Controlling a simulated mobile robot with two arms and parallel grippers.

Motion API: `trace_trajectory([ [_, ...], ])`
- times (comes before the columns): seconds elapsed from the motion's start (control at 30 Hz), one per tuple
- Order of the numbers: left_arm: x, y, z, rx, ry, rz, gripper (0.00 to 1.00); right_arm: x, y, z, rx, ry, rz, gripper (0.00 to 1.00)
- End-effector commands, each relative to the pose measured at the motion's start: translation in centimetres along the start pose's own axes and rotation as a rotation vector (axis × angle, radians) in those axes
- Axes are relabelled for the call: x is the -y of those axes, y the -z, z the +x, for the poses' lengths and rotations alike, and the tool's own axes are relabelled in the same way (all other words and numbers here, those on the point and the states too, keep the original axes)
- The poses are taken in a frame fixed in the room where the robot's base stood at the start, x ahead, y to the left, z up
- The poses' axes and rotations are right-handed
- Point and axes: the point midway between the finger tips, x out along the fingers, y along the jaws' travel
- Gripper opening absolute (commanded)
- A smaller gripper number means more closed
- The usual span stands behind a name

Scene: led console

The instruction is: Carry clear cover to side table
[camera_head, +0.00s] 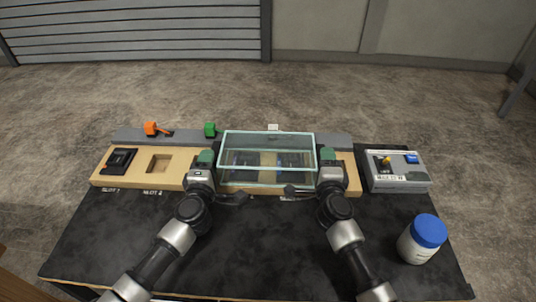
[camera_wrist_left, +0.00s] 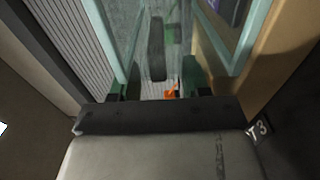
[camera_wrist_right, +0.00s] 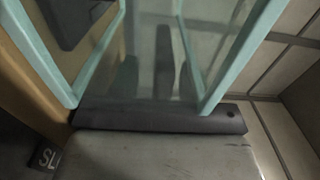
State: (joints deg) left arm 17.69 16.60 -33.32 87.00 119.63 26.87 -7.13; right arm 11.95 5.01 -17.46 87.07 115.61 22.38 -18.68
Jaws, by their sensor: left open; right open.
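The clear cover (camera_head: 268,142) is a see-through box with pale teal edges, over the right part of the wooden board. Dark parts show through it. My left gripper (camera_head: 208,160) is at its left end and my right gripper (camera_head: 330,167) at its right end. Both are open. The teal edges of the cover show close to the jaws in the left wrist view (camera_wrist_left: 241,52) and the right wrist view (camera_wrist_right: 38,58). Contact with the cover cannot be told. No side table can be made out for certain.
The wooden board (camera_head: 137,178) on the black table (camera_head: 270,245) holds a black part (camera_head: 120,160) in a slot. Behind are an orange part (camera_head: 151,128) and a green part (camera_head: 210,129). A grey switch box (camera_head: 398,178) and a blue-lidded white jar (camera_head: 420,245) stand right.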

Motion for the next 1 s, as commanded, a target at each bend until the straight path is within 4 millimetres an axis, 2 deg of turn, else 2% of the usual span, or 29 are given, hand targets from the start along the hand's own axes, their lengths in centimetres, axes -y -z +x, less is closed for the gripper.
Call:
trace_trajectory([
  [0.17,-0.02,0.00,1.27,-0.001,0.000,0.000,0.47,0.00,-0.03,1.27,0.001,0.000,0.002,0.47],
  [0.47,-0.01,0.00,1.44,0.000,0.000,0.000,0.47,0.01,-0.02,1.43,0.001,0.000,0.002,0.47],
  [0.8,0.01,0.01,1.41,0.000,0.000,0.000,0.00,-0.01,-0.01,1.41,0.001,-0.001,0.001,0.00],
  [1.0,0.02,0.02,1.41,0.000,0.001,0.000,0.00,-0.03,-0.01,1.40,0.000,-0.001,0.001,0.00],
])
